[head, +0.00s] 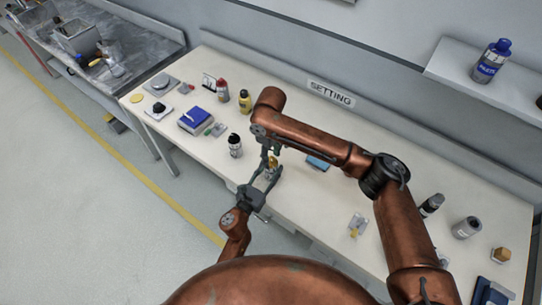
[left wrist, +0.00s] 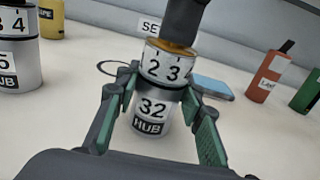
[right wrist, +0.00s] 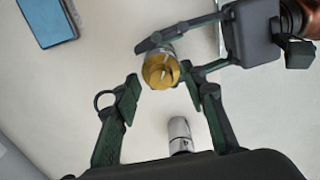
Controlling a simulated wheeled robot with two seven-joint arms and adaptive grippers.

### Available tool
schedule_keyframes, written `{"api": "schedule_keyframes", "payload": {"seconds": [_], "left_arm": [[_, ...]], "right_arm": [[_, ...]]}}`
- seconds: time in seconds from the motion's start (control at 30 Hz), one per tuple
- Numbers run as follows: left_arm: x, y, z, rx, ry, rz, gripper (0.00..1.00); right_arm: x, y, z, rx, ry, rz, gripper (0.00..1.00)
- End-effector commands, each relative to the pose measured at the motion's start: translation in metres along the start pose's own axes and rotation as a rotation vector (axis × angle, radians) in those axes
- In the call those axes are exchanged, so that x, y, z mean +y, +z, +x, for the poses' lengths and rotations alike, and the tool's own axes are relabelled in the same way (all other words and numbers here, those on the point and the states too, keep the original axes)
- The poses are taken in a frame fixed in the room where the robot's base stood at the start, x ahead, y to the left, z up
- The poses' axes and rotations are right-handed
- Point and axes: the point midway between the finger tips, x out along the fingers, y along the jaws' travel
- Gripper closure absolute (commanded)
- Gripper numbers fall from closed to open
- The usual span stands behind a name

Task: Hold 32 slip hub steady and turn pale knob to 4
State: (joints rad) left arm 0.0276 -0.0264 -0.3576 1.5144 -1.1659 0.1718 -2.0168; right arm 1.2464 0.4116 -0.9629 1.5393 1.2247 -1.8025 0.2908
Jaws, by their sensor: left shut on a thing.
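The hub labelled 32 (left wrist: 152,112) stands upright on the bench between the fingers of my left gripper (left wrist: 157,105), which is shut on its body. Its upper ring (left wrist: 166,66) shows the figures 2 and 3. The pointer's setting cannot be read. The hub's golden-yellow knob (right wrist: 160,72) shows from above in the right wrist view. My right gripper (right wrist: 161,75) comes down from above, its fingers apart on either side of the knob, with gaps showing. In the head view my left gripper (head: 267,180) and right gripper (head: 270,150) meet at the hub.
A second hub with a black top (head: 235,146) stands just left. A blue box (head: 318,163) lies to the right. A blue-topped case (head: 196,120), a yellow bottle (head: 245,101) and a red bottle (head: 222,91) are farther left. A SETTING sign (head: 331,93) is on the wall.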

Motion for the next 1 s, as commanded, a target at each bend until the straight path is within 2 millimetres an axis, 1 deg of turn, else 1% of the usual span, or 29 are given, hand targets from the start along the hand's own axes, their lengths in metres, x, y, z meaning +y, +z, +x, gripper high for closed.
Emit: {"api": "schedule_keyframes", "payload": {"seconds": [0.17,0.27,0.37,0.6,0.73,0.9,1.0], "left_arm": [[0.0,0.001,0.0,-0.001,-0.001,0.0,0.94],[-0.001,0.001,0.0,-0.001,-0.001,0.0,0.94],[-0.001,0.001,0.0,-0.001,-0.001,0.0,0.94],[-0.001,0.001,0.0,-0.001,-0.001,0.0,0.94],[-0.001,0.001,0.0,-0.001,-0.001,0.0,0.94],[-0.001,0.001,0.0,-0.001,-0.001,0.0,0.94],[-0.001,0.001,0.0,-0.002,-0.001,0.0,0.94]], "right_arm": [[0.0,0.0,-0.001,0.001,0.0,0.0,0.61],[0.0,-0.001,-0.007,0.002,0.0,0.0,0.61],[0.0,-0.001,-0.021,0.003,0.001,-0.001,0.61],[0.0,-0.002,-0.071,0.004,0.002,-0.001,0.61],[0.0,-0.001,-0.095,0.003,0.001,0.0,0.61],[0.0,-0.001,-0.114,0.001,0.0,0.0,0.61],[0.0,-0.001,-0.119,0.0,0.0,0.0,0.61]]}}
